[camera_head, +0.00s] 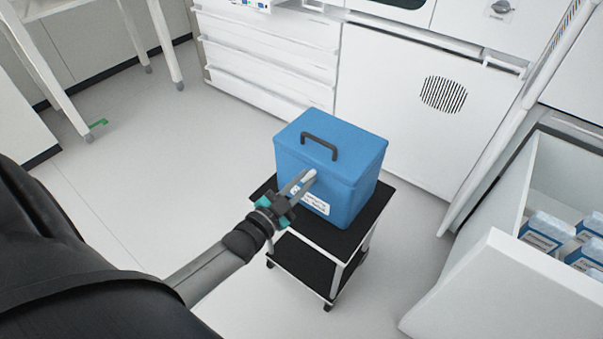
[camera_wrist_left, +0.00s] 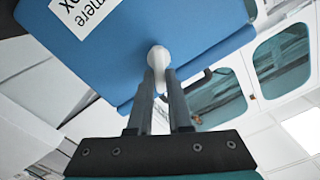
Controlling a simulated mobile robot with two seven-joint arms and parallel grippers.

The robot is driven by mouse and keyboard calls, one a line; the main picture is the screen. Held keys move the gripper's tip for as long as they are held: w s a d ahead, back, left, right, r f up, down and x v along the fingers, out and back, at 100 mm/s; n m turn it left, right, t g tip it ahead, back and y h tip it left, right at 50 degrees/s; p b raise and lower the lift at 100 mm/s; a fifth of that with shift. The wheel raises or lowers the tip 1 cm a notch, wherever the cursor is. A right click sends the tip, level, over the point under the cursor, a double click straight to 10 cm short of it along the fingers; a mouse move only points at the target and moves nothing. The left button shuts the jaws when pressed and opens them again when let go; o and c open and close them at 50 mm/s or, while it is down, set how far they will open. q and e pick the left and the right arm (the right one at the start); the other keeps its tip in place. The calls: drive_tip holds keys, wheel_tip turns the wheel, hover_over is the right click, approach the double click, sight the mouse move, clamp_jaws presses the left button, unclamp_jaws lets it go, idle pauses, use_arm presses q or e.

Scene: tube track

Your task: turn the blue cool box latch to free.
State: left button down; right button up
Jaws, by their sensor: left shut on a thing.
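The blue cool box (camera_head: 330,160) stands upright on a small black-topped trolley (camera_head: 333,236), its lid down and a dark handle (camera_head: 320,144) on top. A white label is on its front. The pale latch (camera_head: 309,176) is on the front near the lid edge; in the left wrist view the latch (camera_wrist_left: 158,58) shows as a light rounded knob against the blue wall. My left gripper (camera_head: 305,180) is at the front of the box, its fingers (camera_wrist_left: 161,85) closed on the latch. The fingers partly hide the latch. My right gripper is in neither view.
White drawers and cabinets (camera_head: 420,110) stand behind the trolley. An open white drawer (camera_head: 500,270) with blue-and-white packs (camera_head: 548,230) is at the right. A white table frame (camera_head: 60,80) is at the upper left. The floor left of the trolley is clear.

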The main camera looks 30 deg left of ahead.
use_arm(q)
drive_tip(key=shift+d+f+m+p, duration=0.15)
drive_tip(key=shift+f+m, duration=0.15)
drive_tip(key=shift+m, duration=1.65)
drive_tip(key=shift+d+f+m+p, duration=0.15)
drive_tip(key=shift+f+m, duration=0.1)
drive_tip(key=shift+m, duration=1.75)
drive_tip(key=shift+d+f+m+p, duration=0.15)
drive_tip(key=shift+f+m, duration=0.15)
drive_tip(key=shift+m, duration=1.65)
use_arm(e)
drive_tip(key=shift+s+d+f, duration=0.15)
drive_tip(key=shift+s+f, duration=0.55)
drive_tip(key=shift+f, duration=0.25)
use_arm(q)
drive_tip(key=c, duration=0.8)
unclamp_jaws()
drive_tip(key=shift+c, duration=0.2)
drive_tip(key=s+a+p, duration=0.1)
drive_tip(key=s+p, duration=0.2)
drive_tip(key=s, duration=1.2)
drive_tip(key=shift+s, duration=0.15)
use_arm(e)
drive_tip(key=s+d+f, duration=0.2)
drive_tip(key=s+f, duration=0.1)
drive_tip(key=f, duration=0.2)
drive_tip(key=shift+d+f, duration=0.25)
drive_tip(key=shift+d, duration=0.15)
